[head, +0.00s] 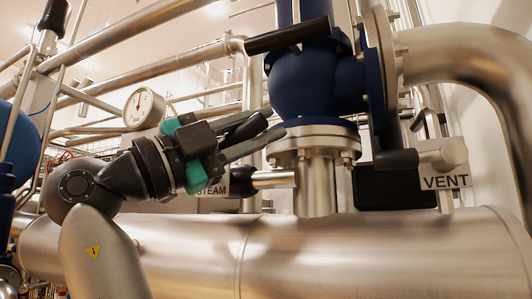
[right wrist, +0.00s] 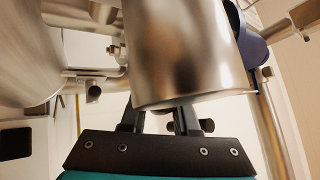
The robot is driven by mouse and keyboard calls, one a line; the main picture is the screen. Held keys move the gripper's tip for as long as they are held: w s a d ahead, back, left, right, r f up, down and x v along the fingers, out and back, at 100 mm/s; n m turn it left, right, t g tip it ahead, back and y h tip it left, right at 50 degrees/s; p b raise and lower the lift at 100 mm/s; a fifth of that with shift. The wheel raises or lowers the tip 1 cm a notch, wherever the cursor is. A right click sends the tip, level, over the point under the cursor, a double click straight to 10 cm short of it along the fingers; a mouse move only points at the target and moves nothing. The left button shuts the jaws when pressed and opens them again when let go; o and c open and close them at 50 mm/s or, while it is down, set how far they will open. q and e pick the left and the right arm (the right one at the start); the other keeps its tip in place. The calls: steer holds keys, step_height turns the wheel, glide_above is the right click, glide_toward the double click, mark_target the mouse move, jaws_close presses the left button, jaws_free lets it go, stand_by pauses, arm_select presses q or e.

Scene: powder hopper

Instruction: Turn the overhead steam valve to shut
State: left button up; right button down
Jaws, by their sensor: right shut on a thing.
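The STEAM label (head: 212,190) is partly hidden behind my right gripper (head: 268,132). Beside it a steel stem (head: 273,179) joins the upright steel neck under the blue valve body. My right gripper, dark with a teal band, is in front of this valve. It is shut on a dark handle, mostly hidden by the fingers. In the right wrist view the fingers (right wrist: 158,118) reach up behind a large steel cylinder (right wrist: 185,50), which hides their tips. My left gripper is not in view.
A blue valve body (head: 312,82) stands above on a flange, with a black grip (head: 288,36) beside it. A VENT label (head: 446,181) and its black handle (head: 396,160) are at right. A large steel pipe (head: 330,252) runs below. A gauge (head: 143,108) is behind.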

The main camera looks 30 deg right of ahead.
steer(key=shift+w+a+r+n+t+h+b, duration=0.1)
steer(key=shift+w+r+n+t+h+b, duration=0.15)
steer(key=shift+n+t, duration=0.2)
steer(key=shift+a+r+n+t+h+b, duration=0.1)
steer(key=shift+r+n+t+h, duration=0.2)
steer(key=shift+n, duration=0.25)
steer(key=shift+r, duration=0.1)
steer(key=c, duration=0.7)
jaws_free()
steer(key=shift+o, duration=0.2)
steer(key=b+v, duration=0.3)
steer(key=v, duration=1.2)
steer(key=shift+a, duration=0.2)
